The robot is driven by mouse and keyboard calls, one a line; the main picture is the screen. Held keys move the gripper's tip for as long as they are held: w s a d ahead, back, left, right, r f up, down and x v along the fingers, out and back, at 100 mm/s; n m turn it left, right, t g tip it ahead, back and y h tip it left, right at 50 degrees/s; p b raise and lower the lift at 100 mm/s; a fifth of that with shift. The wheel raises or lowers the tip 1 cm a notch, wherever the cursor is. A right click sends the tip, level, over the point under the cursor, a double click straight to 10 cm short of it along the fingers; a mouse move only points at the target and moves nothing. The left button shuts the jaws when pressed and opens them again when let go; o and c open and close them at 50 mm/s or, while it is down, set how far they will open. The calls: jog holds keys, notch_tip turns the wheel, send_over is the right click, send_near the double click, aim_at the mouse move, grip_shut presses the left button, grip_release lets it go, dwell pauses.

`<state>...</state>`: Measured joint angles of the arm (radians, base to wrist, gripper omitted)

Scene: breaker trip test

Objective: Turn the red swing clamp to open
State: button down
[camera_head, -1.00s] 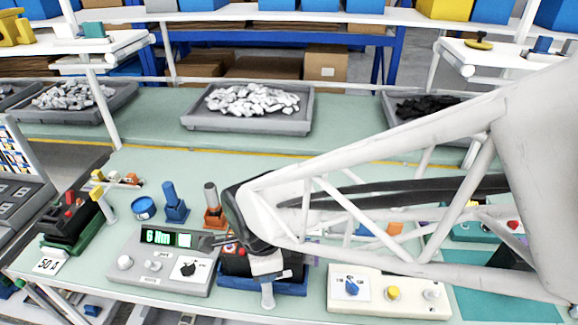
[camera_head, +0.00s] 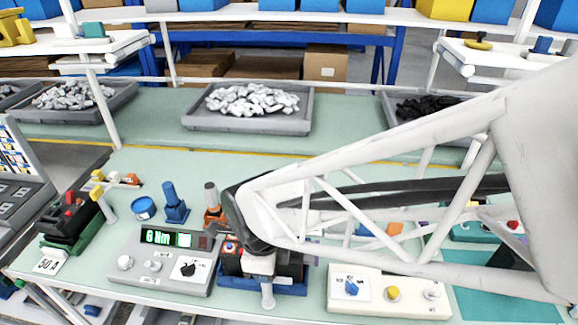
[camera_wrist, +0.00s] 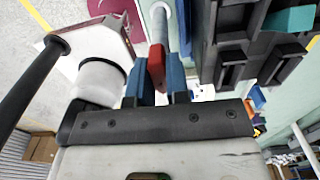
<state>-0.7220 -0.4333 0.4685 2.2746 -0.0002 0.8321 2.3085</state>
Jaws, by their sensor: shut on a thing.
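The red swing clamp (camera_wrist: 156,66) shows in the wrist view between the two blue fingertips of my gripper (camera_wrist: 158,88). My gripper is shut on it. A pale round post (camera_wrist: 158,22) stands just beyond the clamp. In the head view, my gripper (camera_head: 262,262) is low over the front of the dark breaker in its blue fixture (camera_head: 285,287). My arm hides much of the fixture there, and I cannot make out the clamp in that view.
A grey tester (camera_head: 160,280) with a green "6 Nm" display stands left of the fixture. A white control panel (camera_head: 388,295) with blue and yellow knobs stands right. Blue (camera_head: 174,205) and orange (camera_head: 213,210) holders stand behind.

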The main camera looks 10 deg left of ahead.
jog(key=c, duration=1.1)
grip_release()
jog(key=shift+r, duration=0.1)
jog(key=shift+r, duration=3.85)
jog(key=d+r+n+t, duration=0.1)
jog(key=d+r+n, duration=0.1)
jog(key=d+n, duration=0.7)
jog(key=s+d+r+n+t, duration=0.1)
jog(key=d+r+n, duration=0.2)
jog(key=d+n, duration=0.6)
jog(key=shift+s+d+r+t, duration=0.25)
jog(key=shift+d+t, duration=0.05)
jog(key=shift+d, duration=4.55)
